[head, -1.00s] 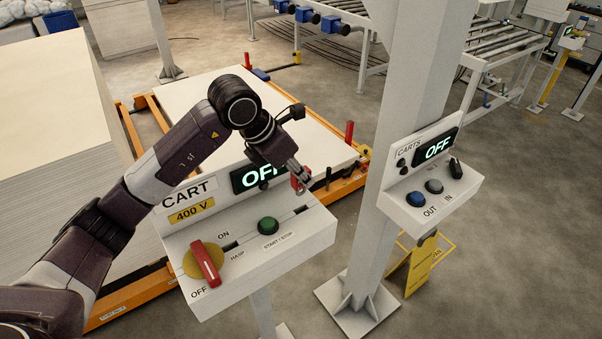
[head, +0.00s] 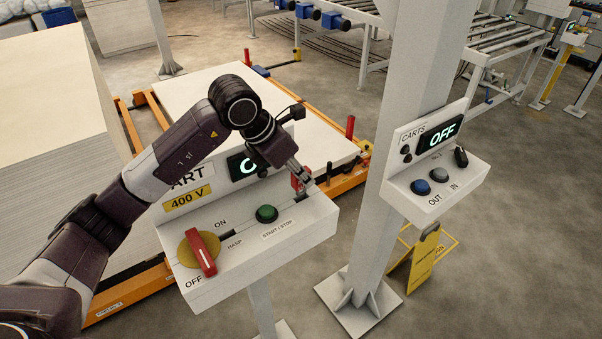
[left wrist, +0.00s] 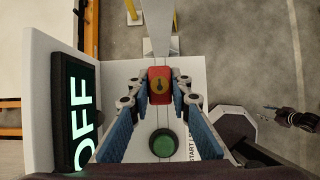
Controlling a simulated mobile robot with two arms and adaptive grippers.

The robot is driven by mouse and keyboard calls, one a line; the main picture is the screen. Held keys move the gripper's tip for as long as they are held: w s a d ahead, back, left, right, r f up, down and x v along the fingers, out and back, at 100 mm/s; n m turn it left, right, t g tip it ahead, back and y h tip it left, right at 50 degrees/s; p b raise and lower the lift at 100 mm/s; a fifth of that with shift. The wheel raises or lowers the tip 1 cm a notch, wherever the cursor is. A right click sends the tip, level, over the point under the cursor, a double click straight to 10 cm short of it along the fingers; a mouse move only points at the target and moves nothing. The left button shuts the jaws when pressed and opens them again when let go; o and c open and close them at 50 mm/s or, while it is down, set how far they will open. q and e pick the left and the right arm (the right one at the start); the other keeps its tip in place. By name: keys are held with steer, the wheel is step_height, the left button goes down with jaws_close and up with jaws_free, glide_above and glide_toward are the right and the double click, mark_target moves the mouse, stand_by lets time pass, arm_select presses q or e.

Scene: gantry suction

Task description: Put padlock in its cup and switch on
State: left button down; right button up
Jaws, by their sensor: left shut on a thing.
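My left gripper (head: 303,178) is shut on a small red padlock (head: 299,183), over the right end of the CART panel (head: 318,213). In the left wrist view the red padlock (left wrist: 159,84), with a yellowish keyhole mark, sits between the blue-lined fingers. I cannot tell whether it touches the panel, and I cannot make out its cup. The red rotary switch (head: 203,254) on a yellow disc has its handle near the OFF label. A green START / STOP button (head: 266,214) lies between them. The cart display (head: 238,167) is partly covered by my arm; it reads OFF in the left wrist view (left wrist: 78,118).
A second panel, CARTS (head: 433,196), with an OFF display and several controls, hangs on a thick post (head: 405,120) at the right. A dark gripper-like part, probably my right gripper (left wrist: 272,112), shows at the right of the left wrist view.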

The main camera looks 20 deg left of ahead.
mark_target(301, 186)
arm_select(q)
steer(key=shift+f+b, duration=1.7)
steer(key=shift+f, duration=0.25)
steer(key=c, duration=1.7)
jaws_free()
steer(key=v, duration=1.2)
steer(key=shift+r, duration=0.1)
steer(key=shift+c, duration=0.3)
